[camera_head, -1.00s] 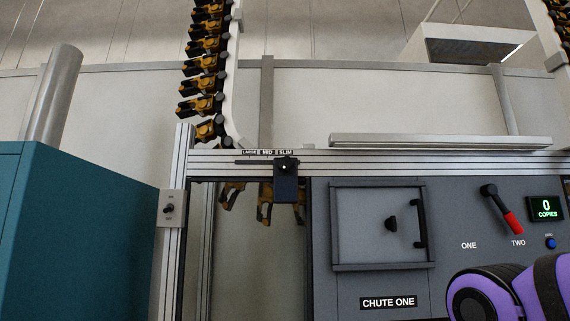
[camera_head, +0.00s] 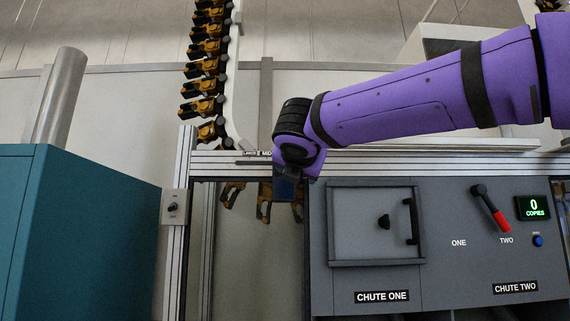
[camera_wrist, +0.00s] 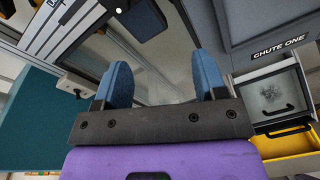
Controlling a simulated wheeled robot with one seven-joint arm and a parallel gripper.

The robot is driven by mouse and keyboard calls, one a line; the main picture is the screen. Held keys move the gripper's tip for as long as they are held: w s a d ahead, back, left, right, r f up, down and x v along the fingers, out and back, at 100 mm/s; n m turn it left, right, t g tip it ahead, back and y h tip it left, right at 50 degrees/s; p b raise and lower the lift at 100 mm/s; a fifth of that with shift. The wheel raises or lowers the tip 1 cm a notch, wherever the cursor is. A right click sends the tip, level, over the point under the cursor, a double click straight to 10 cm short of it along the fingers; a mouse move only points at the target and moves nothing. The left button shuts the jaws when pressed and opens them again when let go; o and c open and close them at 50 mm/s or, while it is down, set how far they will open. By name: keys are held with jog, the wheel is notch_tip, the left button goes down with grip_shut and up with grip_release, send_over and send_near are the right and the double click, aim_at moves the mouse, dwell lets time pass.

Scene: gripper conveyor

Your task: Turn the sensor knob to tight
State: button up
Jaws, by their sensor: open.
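The sensor housing is a dark blue box hanging from the metal rail. In the head view my forearm and wrist cover the sensor and its knob, and I cannot separate the housing from my fingers there. In the wrist view a dark blue rounded body, apparently the sensor housing (camera_wrist: 143,20), shows at the top edge. A small dark part with a white dot, apparently the knob (camera_wrist: 118,9), sits at its upper left. My gripper (camera_wrist: 165,78) is open and empty, its two blue fingers apart below the housing. The knob's setting is not readable.
A switch box (camera_head: 173,207) is on the post at left, beside a teal cabinet (camera_head: 75,235). A grey panel with the chute one door (camera_head: 370,222) and a red-handled lever (camera_head: 492,208) is at right.

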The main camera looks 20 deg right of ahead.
notch_tip(320, 180, up, 4)
jog(key=w+a+n+t, duration=0.2)
jog(key=a+n, duration=0.1)
jog(key=x, duration=1)
jog(key=shift+d+f, duration=0.2)
jog(key=shift+d, duration=0.1)
jog(key=c, duration=0.9)
